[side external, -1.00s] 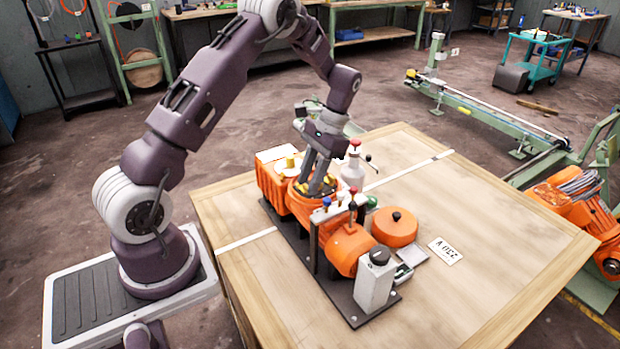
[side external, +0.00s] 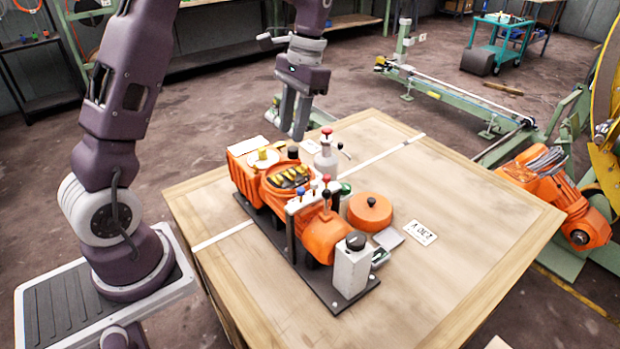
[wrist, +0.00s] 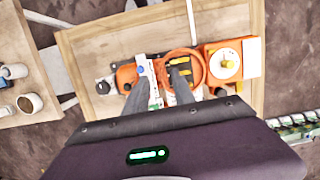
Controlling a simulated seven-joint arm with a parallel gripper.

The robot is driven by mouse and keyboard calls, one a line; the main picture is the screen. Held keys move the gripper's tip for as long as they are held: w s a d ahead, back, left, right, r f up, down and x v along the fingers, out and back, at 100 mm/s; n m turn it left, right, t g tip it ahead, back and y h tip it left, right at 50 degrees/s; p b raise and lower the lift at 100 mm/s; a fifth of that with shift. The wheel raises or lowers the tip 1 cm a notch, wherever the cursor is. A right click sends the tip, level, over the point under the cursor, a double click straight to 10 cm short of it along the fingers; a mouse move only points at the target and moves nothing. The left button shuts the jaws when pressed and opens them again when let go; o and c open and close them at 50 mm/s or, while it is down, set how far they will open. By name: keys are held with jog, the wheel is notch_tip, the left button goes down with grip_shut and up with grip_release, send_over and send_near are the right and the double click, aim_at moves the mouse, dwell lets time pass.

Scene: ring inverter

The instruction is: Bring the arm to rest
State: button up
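My gripper (side external: 292,130) hangs in the air above the far side of the orange machine (side external: 323,238), with its fingers pointing down. It touches nothing that I can see. In the wrist view my gripper (wrist: 160,80) shows its two grey fingers apart, with nothing held between them. The machine stands on a dark base plate on the wooden table (side external: 430,295). Its round orange housing has an open top with several yellow pieces (side external: 288,181) inside.
An orange lid (side external: 370,213) with a black knob lies on the table beside the machine. A white label card (side external: 423,232) lies at the right. The table's right part is clear.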

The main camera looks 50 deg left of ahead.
jog(key=s+d+r+t, duration=0.3)
jog(key=s+d+r, duration=0.4)
jog(key=s+r, duration=0.1)
jog(key=s+d+t, duration=0.2)
jog(key=s, duration=0.4)
jog(key=s+d+t, duration=0.3)
jog(key=s, duration=0.4)
jog(key=shift+s+d, duration=0.25)
jog(key=shift+d, duration=0.05)
